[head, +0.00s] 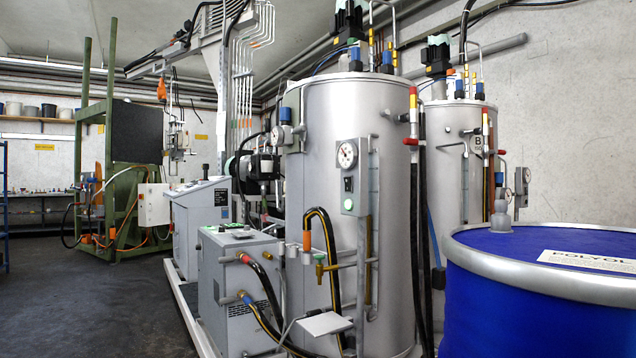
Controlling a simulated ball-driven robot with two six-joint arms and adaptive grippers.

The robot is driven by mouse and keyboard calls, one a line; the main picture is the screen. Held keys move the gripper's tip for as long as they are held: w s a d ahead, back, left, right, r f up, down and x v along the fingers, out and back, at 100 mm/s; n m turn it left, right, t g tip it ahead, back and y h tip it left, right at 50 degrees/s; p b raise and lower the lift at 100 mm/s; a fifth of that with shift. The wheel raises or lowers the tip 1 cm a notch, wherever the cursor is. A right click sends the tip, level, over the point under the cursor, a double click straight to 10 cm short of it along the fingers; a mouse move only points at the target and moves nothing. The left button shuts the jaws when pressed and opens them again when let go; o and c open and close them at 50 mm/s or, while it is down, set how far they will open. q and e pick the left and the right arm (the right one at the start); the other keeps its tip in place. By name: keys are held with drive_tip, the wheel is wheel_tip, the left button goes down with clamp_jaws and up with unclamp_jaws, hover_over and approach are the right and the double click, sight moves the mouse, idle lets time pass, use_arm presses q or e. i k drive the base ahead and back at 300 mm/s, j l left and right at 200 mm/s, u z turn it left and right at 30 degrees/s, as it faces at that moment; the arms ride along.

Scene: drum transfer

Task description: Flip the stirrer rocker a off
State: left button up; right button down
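A small grey control box (354,178) is mounted on the front of the near silver tank (325,110). It carries a round dial gauge (347,155) at the top. Neither of my grippers is in view.
A blue drum (530,310) labelled "POLYOL" stands close at the right. A grey unit (240,290) with hoses stands left of the near tank. Pipes, a brass tap (328,267) and a white plate (323,323) stick out below the box. Dark floor (100,310) at left is clear.

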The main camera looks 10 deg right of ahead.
sight(347, 180)
drive_tip(key=i+j+z, duration=0.1)
drive_tip(key=i+j, duration=0.45)
drive_tip(key=i, duration=0.2)
drive_tip(key=i+j, duration=0.6)
drive_tip(key=i, duration=0.15)
drive_tip(key=l+z, duration=0.05)
